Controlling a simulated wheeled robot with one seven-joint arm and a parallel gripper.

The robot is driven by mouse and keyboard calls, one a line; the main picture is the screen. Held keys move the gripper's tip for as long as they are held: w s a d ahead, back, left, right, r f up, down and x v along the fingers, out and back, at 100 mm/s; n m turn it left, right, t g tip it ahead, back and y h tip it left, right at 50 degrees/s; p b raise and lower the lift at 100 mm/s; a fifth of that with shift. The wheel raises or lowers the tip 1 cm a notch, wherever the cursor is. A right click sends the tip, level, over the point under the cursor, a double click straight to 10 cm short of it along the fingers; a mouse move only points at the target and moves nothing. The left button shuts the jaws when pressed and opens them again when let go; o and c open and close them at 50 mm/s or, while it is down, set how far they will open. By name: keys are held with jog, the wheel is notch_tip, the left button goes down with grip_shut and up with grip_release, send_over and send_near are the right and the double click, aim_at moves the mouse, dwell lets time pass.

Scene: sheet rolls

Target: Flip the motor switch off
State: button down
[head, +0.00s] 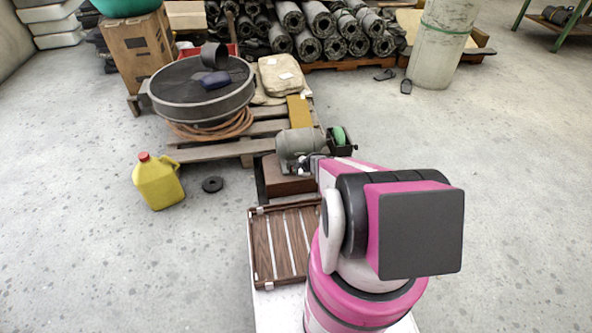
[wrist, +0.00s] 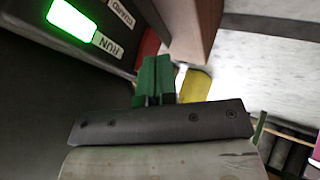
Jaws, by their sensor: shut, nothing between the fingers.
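The grey motor (head: 297,143) sits on a reddish-brown block in the head view, just beyond my arm. In the wrist view a dark panel (wrist: 60,75) fills the upper left.
A slatted wooden tray (head: 284,243) lies in front of the motor. A pallet (head: 235,148) with a round dark tub (head: 203,98) stands behind it. A yellow jug (head: 158,182) and a black ring (head: 212,184) are on the floor at left.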

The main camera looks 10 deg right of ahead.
jog(key=shift+w+r, duration=0.1)
jog(key=shift+w, duration=0.3)
jog(key=shift+r, duration=0.1)
jog(key=shift+r, duration=0.7)
jog(key=shift+s, duration=0.15)
